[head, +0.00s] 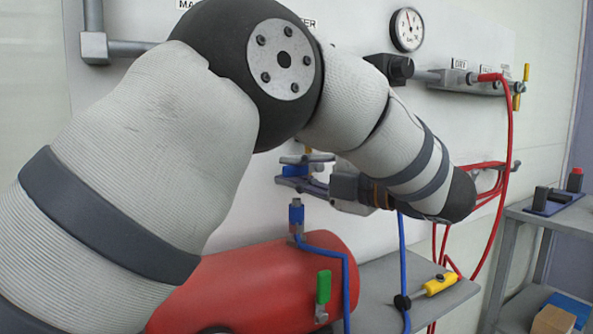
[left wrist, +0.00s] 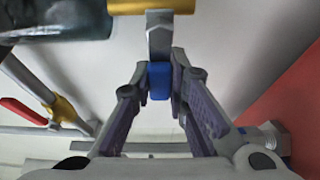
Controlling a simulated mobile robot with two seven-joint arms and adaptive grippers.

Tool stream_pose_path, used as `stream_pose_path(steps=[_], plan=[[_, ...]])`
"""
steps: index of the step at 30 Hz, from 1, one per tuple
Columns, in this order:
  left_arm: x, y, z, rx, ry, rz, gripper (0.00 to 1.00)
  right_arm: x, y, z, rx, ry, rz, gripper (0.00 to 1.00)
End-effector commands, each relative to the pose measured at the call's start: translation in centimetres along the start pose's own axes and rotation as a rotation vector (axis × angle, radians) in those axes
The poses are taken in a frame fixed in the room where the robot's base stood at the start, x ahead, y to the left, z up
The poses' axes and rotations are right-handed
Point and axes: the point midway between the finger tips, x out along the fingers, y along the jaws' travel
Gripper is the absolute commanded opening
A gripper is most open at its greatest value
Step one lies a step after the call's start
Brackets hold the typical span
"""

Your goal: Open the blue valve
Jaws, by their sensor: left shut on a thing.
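The blue valve handle (head: 294,171) is at the wall panel, right of my large arm link in the head view. My left gripper (head: 290,180) reaches it from the right. In the left wrist view the blue handle (left wrist: 160,82) sits between the fingertips of my left gripper (left wrist: 161,84), which is shut on it. A grey metal stem stands just beyond the handle, below a yellow pipe part (left wrist: 150,5). My arm hides much of the panel and piping around the valve. My right gripper is in neither view.
Below the valve is a red tank (head: 270,275) with a blue hose fitting (head: 296,215) and a green handle (head: 323,288). A grey shelf (head: 385,275) carries a yellow-handled tool (head: 440,284). Red hoses (head: 508,150) hang at right. A red valve lever (left wrist: 22,110) shows in the wrist view.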

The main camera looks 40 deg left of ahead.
Motion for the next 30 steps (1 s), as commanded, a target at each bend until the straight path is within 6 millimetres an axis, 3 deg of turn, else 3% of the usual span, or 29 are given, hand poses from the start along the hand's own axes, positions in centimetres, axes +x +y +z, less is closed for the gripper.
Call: stream_pose_path(steps=[8,18,30], plan=[[0.0,0.5,-0.1,0.048,0.001,0.021,0.0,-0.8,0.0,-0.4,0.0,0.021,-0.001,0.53],[-0.1,1.9,0.0,0.262,0.001,0.11,0.0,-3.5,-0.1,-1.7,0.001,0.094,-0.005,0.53],[-0.3,2.6,0.5,0.493,0.0,0.205,0.0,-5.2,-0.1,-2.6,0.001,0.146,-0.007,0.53]])
